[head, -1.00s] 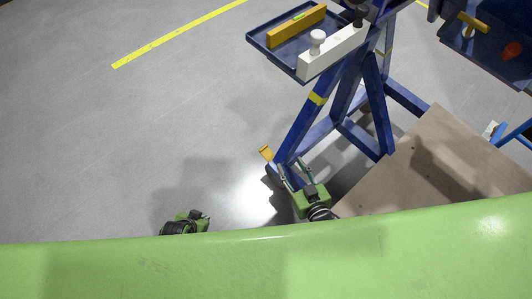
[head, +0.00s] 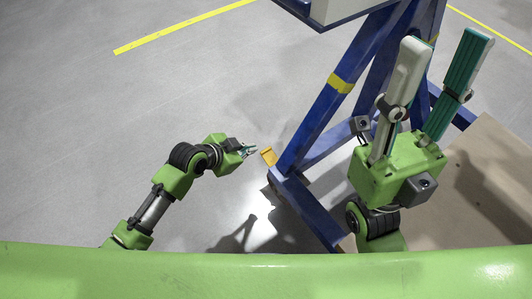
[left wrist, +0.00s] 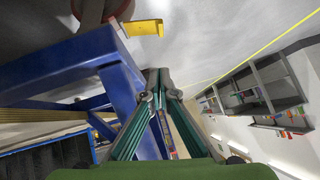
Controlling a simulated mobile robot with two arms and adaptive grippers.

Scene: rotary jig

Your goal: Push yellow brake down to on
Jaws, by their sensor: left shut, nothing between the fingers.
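The yellow brake (head: 268,156) is a small pedal at the foot of the blue stand, near its lower left corner. It also shows at the top of the left wrist view (left wrist: 145,28), beside a dark wheel. My left gripper (head: 252,149) is shut and empty, just left of the brake. In the left wrist view my shut left fingertips (left wrist: 158,80) are below the brake in the picture, apart from it. My right gripper (head: 446,40) is raised and open, with nothing between its fingers. Whether the brake is up or down is hard to tell.
The blue stand's frame (head: 310,205) rises right of the brake, with a tray edge (head: 330,12) at the top. A brown board (head: 490,175) lies at the right. Grey floor at the left is clear. Shelves (left wrist: 260,85) show in the left wrist view.

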